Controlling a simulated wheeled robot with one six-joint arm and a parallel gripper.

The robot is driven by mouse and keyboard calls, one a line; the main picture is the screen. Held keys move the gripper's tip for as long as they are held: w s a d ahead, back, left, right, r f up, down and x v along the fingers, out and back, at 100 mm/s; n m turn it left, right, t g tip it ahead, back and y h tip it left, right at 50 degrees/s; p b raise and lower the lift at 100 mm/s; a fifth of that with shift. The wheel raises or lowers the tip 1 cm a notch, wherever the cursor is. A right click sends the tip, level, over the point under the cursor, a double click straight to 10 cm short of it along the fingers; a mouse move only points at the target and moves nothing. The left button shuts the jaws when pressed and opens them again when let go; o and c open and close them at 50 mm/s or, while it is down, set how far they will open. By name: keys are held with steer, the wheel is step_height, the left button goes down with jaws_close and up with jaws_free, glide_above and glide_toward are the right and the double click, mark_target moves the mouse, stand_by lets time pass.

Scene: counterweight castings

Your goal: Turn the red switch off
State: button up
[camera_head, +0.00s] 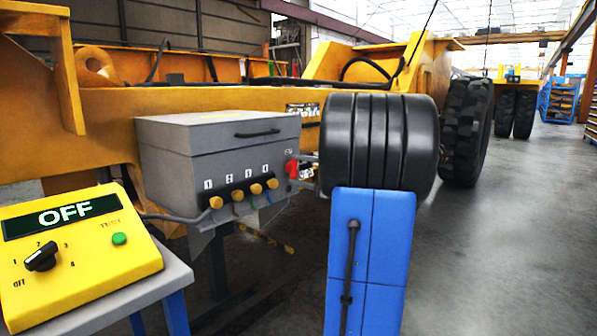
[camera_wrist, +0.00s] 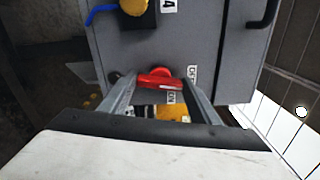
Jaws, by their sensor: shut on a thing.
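The red switch (camera_head: 291,168) is on the right end of the front of a grey control box (camera_head: 215,160), beside a row of yellow-black knobs. In the wrist view the red switch (camera_wrist: 160,78) shows as a red handle lying nearly across the picture, with small white labels near it. My gripper (camera_head: 297,170) reaches it from the right, and its two grey fingers stand above and below it in the head view. In the wrist view my gripper (camera_wrist: 160,84) has a finger on each side of the handle and is shut on it. The fingertips partly hide the switch's ends.
A yellow console (camera_head: 80,265) with an OFF display, a black dial and a green button stands at the lower left on a grey stand. A yellow machine frame (camera_head: 110,115) runs behind the box. A large tyre (camera_head: 467,130) is behind my arm. The floor at right is clear.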

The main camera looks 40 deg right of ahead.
steer(key=shift+f+n, duration=0.15)
steer(key=shift+n, duration=0.95)
steer(key=o, duration=1)
steer(key=shift+o, duration=0.2)
steer(key=shift+s, duration=0.15)
steer(key=s+d, duration=0.1)
steer(key=s, duration=1.6)
steer(key=shift+d, duration=0.15)
